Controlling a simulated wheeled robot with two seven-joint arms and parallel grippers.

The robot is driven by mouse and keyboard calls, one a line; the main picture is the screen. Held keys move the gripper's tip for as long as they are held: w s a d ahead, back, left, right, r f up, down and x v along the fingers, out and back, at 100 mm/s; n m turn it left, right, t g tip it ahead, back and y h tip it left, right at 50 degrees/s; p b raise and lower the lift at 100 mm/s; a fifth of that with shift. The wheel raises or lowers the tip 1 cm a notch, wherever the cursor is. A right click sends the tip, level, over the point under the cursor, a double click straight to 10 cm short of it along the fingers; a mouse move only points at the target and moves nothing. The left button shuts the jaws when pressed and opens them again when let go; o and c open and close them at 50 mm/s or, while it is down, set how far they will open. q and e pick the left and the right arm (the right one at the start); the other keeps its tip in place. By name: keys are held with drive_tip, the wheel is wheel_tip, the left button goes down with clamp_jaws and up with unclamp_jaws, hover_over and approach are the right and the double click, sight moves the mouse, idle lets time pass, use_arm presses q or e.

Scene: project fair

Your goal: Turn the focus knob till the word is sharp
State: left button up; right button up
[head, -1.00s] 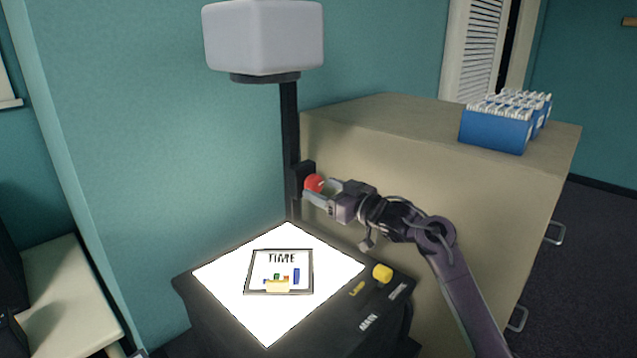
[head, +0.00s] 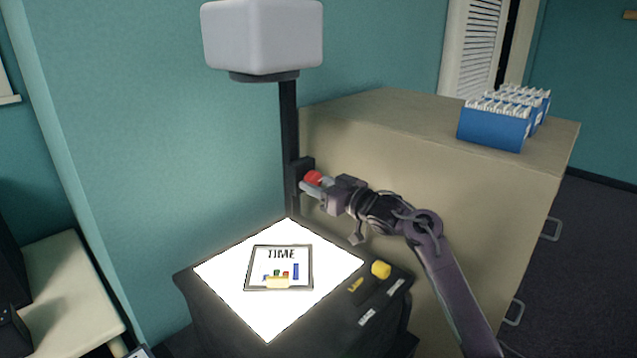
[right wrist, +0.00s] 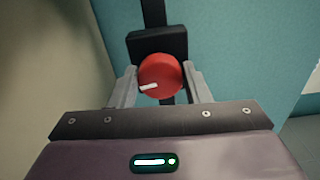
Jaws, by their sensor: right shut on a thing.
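The red focus knob (head: 313,177) sits on a black block on the projector's post (head: 289,130). My right gripper (head: 312,187) is shut on the knob, with a finger on each side. The right wrist view shows the knob (right wrist: 160,76) between the fingers, its white mark pointing left and slightly down. The projector's lit glass top (head: 225,265) bears a framed transparency (head: 262,262) with the word TIME and small coloured bars. The grey projector head (head: 262,38) is above. No wall projection of the word shows. My left gripper is out of view.
A yellow knob (head: 381,270) and small labels are on the projector's black base (head: 215,318). A beige cabinet (head: 450,175) stands close behind my right arm, with blue file boxes (head: 493,129) on top. A pale table (head: 60,300) is at left.

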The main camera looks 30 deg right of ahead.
drive_tip(key=m+p, duration=0.1)
drive_tip(key=p, duration=0.1)
drive_tip(key=m+p, duration=0.2)
drive_tip(key=shift+r, duration=0.35)
drive_tip(key=shift+m+p, duration=0.45)
drive_tip(key=shift+m, duration=0.05)
drive_tip(key=shift+f+m, duration=0.25)
drive_tip(key=shift+m, duration=0.25)
drive_tip(key=o, duration=1)
